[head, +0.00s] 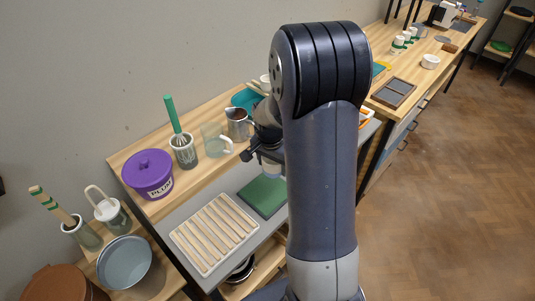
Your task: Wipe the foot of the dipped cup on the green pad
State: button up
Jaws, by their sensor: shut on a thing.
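The green pad (263,198) lies on the grey worktop, to the right of a slatted wooden rack. My gripper (264,156) is above the pad's far side, partly hidden by my own arm. It is shut on a small pale cup (271,171), of which only a part shows below the jaws. The cup is over or on the far part of the pad; I cannot tell whether its foot touches. The foot and any glaze on it are too small to make out.
The slatted rack (214,234) fills the worktop's left part. Behind stand a purple tub (148,176), a pot with a green-handled whisk (184,152), a glass jug (215,141) and a metal pitcher (238,126), close to my gripper.

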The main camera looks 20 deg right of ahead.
jog(key=shift+f+b, duration=2)
jog(key=shift+f, duration=1)
jog(key=shift+f+b, duration=0.45)
jog(key=shift+f, duration=0.05)
jog(key=shift+a, duration=0.15)
jog(key=shift+s+a+r, duration=0.1)
jog(key=shift+s+a, duration=0.15)
jog(key=shift+a, duration=0.3)
jog(key=shift+s+a, duration=0.2)
jog(key=shift+a, duration=0.3)
jog(key=shift+a, duration=0.1)
jog(key=shift+s+a+b, duration=0.25)
jog(key=shift+a, duration=0.3)
jog(key=shift+s+a+b, duration=0.25)
jog(key=shift+a, duration=0.25)
jog(key=shift+d, duration=0.1)
